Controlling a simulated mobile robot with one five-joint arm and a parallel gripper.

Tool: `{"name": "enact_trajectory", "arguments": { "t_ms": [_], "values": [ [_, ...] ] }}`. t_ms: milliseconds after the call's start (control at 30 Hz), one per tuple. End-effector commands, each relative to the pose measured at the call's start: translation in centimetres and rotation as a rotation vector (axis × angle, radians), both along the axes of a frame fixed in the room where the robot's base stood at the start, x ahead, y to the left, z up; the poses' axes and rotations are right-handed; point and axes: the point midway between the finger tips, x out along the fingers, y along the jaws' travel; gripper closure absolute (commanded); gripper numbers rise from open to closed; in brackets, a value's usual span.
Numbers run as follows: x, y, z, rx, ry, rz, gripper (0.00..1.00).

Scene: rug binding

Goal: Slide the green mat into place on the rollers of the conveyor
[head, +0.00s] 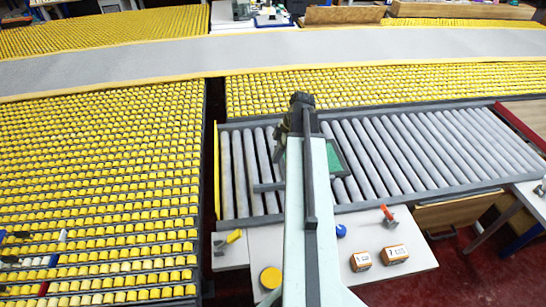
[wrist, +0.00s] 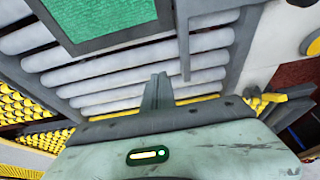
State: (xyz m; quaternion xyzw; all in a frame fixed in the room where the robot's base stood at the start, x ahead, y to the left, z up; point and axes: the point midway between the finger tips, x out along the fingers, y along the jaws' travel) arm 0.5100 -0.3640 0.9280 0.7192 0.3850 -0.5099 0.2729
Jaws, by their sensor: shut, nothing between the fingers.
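The green mat (head: 335,160) has a dark border and is on or just above the grey rollers of the conveyor (head: 400,150), near their left part. My arm hides much of it in the head view. In the wrist view the green mat (wrist: 105,18) fills the upper left, with its dark edge toward my gripper. My gripper (wrist: 159,78) is shut and empty, its fingers together over the rollers (wrist: 110,82). The fingertips look apart from the mat's edge. In the head view my arm covers the fingers.
A white table (head: 310,262) in front holds a yellow disc (head: 271,277), a blue roll (head: 341,231), two small cartons (head: 395,254) and a red-handled tool (head: 388,213). Yellow roller beds (head: 100,180) lie left and behind. A red bar (head: 522,125) stands at the conveyor's right end. Rollers right of the mat are clear.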

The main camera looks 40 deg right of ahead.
Motion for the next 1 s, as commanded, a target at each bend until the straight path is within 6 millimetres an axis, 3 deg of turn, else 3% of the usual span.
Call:
{"name": "enact_trajectory", "arguments": {
  "t_ms": [133, 233, 267, 367, 500, 600, 700, 833, 1000],
  "values": [
    [-0.1, 0.0, 0.3, 0.000, 0.002, -0.002, 1.00],
    [0.9, 1.9, 0.1, 0.000, 0.031, -0.035, 1.00],
    [1.5, 3.1, 0.0, 0.000, 0.051, -0.059, 1.00],
    [3.9, 9.5, -0.3, -0.012, 0.142, -0.193, 1.00],
    [6.4, 20.5, -0.8, -0.070, 0.266, -0.466, 1.00],
    [6.8, 26.9, -1.0, -0.114, 0.304, -0.647, 1.00],
    [6.7, 31.9, -1.1, -0.145, 0.315, -0.797, 1.00],
    [6.3, 35.6, -1.1, -0.164, 0.311, -0.926, 1.00],
    [6.3, 36.6, -1.1, -0.168, 0.308, -0.973, 1.00]
  ]
}}
